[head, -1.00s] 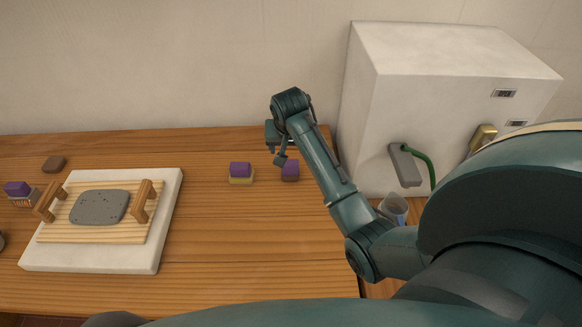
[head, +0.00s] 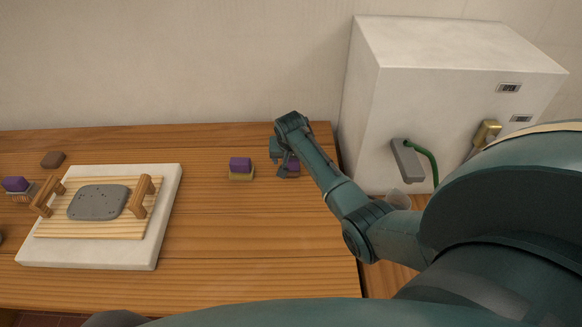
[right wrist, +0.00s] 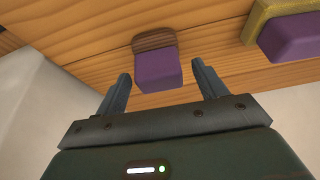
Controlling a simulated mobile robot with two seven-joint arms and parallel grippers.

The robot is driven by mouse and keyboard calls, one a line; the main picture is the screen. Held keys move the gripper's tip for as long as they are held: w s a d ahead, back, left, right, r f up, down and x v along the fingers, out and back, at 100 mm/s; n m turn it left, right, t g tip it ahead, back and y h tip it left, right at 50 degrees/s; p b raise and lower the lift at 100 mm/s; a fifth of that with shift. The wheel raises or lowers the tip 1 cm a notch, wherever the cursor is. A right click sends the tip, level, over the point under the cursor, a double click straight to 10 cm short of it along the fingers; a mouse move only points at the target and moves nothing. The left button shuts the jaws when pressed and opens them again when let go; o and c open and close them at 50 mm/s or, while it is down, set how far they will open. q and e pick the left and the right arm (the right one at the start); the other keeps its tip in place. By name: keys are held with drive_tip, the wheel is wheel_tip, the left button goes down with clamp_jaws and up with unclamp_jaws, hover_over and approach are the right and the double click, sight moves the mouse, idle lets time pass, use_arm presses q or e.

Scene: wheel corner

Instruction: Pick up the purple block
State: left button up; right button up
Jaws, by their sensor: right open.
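A purple block (right wrist: 158,70) sits on a brown block (right wrist: 153,40) near the table's right end. In the head view this purple block (head: 293,165) is partly hidden by my right gripper (head: 284,170). In the right wrist view my right gripper (right wrist: 163,88) is open, and the purple block lies between and just beyond its fingertips. Whether the fingers touch it I cannot tell. A second purple block (head: 240,164) sits on a yellowish block (head: 241,176) to the left. A third purple block (head: 16,184) is at the far left. My left gripper is not in view.
A pale slab (head: 90,255) bears a wooden tray with handles and a grey plate (head: 98,202). A brown block (head: 53,160) lies at the back left. A large white box (head: 440,80) stands right of the table. The front middle of the table is clear.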

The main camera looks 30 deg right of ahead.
drive_tip(key=c, duration=1.1)
drive_tip(key=shift+r, duration=0.1)
wheel_tip(320, 180, up, 10)
drive_tip(key=shift+f+p, duration=0.1)
drive_tip(key=shift+p, duration=0.4)
